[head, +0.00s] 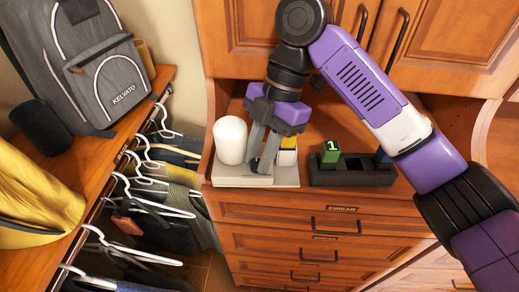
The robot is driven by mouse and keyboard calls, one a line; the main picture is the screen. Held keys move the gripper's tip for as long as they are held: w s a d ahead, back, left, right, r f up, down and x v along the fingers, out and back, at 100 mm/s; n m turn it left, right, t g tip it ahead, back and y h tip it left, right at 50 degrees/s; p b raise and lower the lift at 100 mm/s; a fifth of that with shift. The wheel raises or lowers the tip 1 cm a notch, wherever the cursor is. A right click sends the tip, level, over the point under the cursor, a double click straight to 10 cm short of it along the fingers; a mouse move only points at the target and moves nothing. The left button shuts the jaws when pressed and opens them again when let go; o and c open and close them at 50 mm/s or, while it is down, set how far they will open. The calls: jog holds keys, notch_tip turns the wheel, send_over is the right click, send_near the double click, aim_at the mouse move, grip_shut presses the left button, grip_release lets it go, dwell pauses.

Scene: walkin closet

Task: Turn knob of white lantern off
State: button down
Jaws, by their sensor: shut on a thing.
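The white lantern (230,141) is a rounded white cylinder standing upright on a pale flat base (228,178) on top of the wooden drawer unit. My gripper (260,165) points down just right of the lantern, its grey fingertips low and close to the base. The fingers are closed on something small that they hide. From its place beside the lantern it seems to be the knob, but I cannot see the knob itself.
A yellow and white item (288,153) stands just right of my fingers. A dark tray (350,178) holding a small green block (330,152) is further right. Cabinet doors (235,35) rise behind. Hanging clothes and a grey backpack (100,75) are at left.

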dwell(0.4)
jog(key=c, duration=1.2)
grip_release()
jog(key=shift+c, duration=0.2)
notch_tip(320, 180, up, 20)
jog(key=shift+b, duration=0.3)
jog(key=shift+s, duration=0.1)
